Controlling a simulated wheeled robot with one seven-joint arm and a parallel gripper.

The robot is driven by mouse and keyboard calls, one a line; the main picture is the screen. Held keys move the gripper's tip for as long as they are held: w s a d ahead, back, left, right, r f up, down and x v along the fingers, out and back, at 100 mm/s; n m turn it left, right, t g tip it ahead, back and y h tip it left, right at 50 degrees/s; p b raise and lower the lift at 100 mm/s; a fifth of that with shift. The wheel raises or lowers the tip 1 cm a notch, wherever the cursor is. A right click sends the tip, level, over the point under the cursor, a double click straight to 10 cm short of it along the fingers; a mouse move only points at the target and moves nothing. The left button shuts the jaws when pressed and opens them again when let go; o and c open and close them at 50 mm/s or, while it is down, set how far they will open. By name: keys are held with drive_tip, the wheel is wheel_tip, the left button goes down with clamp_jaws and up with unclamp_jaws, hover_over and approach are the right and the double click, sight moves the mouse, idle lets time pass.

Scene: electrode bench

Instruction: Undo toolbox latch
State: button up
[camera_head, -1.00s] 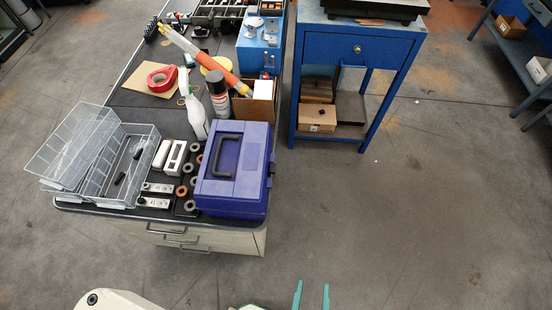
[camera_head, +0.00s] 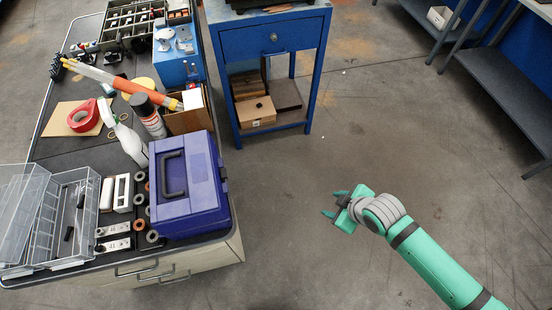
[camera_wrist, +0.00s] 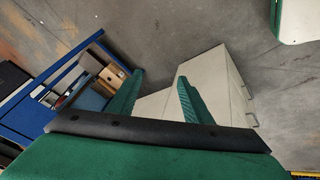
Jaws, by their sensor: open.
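The toolbox (camera_head: 188,190) is blue-purple with a dark handle on its lid. It stands shut on the right front corner of the bench. A latch (camera_head: 222,172) shows as a small part on its right side; whether it is fastened cannot be told. My gripper (camera_head: 332,203) is open and empty over the floor, to the right of the toolbox and apart from it. In the wrist view the two green fingers (camera_wrist: 158,98) are spread, with the pale drawer cabinet beyond them. The toolbox cannot be made out in that view.
A clear organizer case (camera_head: 60,215), spray bottle (camera_head: 130,143), black can (camera_head: 147,115) and several rings crowd the bench left of and behind the toolbox. A blue table (camera_head: 275,40) with boxes beneath stands behind. The floor (camera_head: 300,245) right of the bench is clear.

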drive_tip(key=w+a+r+n+g, duration=0.2)
drive_tip(key=w+a+r+n, duration=0.1)
drive_tip(key=w+a+r, duration=0.4)
drive_tip(key=n+g+y, duration=0.2)
drive_tip(key=n+g, duration=0.2)
drive_tip(key=n, duration=0.3)
approach(225, 173)
drive_tip(key=x, duration=0.7)
drive_tip(key=shift+w+a+f, duration=0.15)
drive_tip(key=c, duration=1.1)
drive_tip(key=shift+o, duration=0.2)
